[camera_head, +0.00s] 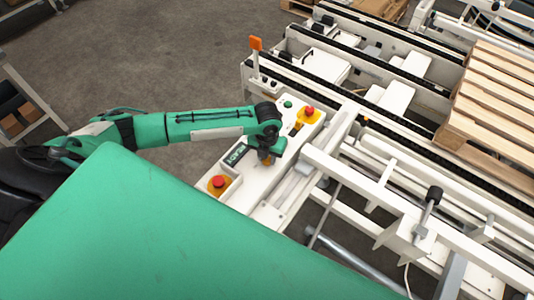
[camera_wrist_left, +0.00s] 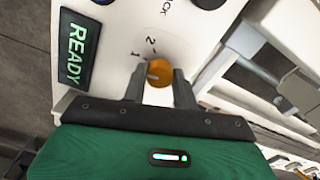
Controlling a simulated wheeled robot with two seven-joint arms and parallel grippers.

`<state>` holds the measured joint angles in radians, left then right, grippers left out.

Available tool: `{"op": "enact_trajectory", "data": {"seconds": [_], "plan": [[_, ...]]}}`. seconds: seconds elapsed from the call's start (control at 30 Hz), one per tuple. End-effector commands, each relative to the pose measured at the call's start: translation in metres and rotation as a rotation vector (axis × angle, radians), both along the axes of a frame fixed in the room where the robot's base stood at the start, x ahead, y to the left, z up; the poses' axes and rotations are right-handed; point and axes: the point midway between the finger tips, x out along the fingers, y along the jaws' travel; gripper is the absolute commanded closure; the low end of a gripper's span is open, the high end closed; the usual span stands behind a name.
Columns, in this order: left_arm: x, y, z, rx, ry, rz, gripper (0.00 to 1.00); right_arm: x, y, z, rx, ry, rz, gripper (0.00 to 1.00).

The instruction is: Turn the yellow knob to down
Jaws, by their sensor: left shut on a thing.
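The yellow knob (camera_wrist_left: 158,94) sits on the white control panel, between the two fingers of my left gripper (camera_wrist_left: 160,88) in the left wrist view. The fingers are shut on it, one on each side. Part of the knob is hidden by the fingers. The labels 1 and 2 are printed on the panel just beyond it. In the head view my left gripper (camera_head: 265,155) is over the middle of the panel (camera_head: 232,185), and the knob is mostly hidden under it. My right gripper is not in view.
A READY display (camera_wrist_left: 76,50) is beside the knob. Red emergency buttons on yellow bases are at the panel's near end (camera_head: 218,183) and far end (camera_head: 308,113). A white conveyor frame (camera_head: 350,170) and wooden pallet (camera_head: 490,100) stand to the right.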

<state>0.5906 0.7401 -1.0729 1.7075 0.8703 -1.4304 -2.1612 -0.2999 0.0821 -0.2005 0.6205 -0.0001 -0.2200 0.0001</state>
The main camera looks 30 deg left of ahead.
Motion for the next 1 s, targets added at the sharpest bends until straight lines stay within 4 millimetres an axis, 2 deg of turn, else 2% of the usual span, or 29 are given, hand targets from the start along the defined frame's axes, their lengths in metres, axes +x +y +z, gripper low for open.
{"op": "enact_trajectory", "data": {"seconds": [0.03,0.4,0.7,1.0], "plan": [[0.000,0.000,0.005,0.000,0.001,0.037,0.94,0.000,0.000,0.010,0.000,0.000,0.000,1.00],[0.000,0.000,0.005,0.000,0.000,0.351,0.94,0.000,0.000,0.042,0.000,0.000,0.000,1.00],[0.001,0.001,0.003,0.000,-0.001,0.539,0.94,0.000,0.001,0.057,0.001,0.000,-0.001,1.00],[0.001,0.001,0.002,0.000,-0.004,0.622,0.94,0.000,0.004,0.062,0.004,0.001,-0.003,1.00]]}}
